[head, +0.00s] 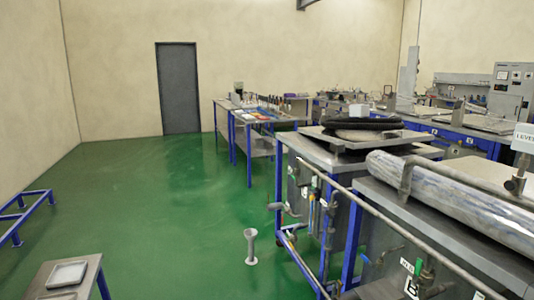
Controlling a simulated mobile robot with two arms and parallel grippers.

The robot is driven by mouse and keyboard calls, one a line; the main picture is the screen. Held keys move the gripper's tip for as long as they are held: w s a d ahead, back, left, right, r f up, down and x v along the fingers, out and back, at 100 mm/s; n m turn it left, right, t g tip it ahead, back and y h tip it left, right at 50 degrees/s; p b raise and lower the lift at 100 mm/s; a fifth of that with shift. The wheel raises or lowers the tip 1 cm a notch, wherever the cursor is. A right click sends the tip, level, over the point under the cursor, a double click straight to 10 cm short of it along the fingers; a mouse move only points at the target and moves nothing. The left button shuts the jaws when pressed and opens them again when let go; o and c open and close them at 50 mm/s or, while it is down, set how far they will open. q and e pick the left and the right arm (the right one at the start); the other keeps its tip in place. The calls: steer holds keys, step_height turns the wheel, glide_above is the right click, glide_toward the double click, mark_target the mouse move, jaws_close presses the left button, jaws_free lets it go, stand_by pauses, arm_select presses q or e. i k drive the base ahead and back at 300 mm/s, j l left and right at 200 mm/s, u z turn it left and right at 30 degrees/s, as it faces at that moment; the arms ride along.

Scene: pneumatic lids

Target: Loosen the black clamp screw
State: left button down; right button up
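I cannot make out a black clamp screw for certain in the head view. A dark upright fitting (516,176) stands at the far right edge, below a white sign (525,138) that is cut off by the frame. It is too small to tell whether it is a clamp screw. Neither of my grippers is in view.
A workbench with a long grey wrapped roll (460,195) and pipes fills the right. A bench with a black coiled hose (362,124) stands behind it. A small grey cup-like stand (251,246) is on the green floor (150,195), which is mostly clear. A table (85,290) is front left.

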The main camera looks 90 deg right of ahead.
mark_target(510, 185)
steer(key=k+z, duration=0.1)
steer(key=z, duration=4.45)
steer(key=j+z, duration=0.15)
steer(key=z, duration=0.15)
steer(key=j+z, duration=0.1)
steer(key=z, duration=0.25)
steer(key=j+z, duration=0.3)
steer(key=j, duration=0.2)
steer(key=j+z, duration=0.25)
steer(key=j, duration=0.25)
steer(key=k+j+z, duration=0.15)
steer(key=j+z, duration=0.15)
steer(key=j, duration=0.2)
steer(key=k+j+z, duration=0.25)
steer(key=j, duration=0.2)
steer(key=i+j, duration=0.05)
steer(key=i, duration=0.05)
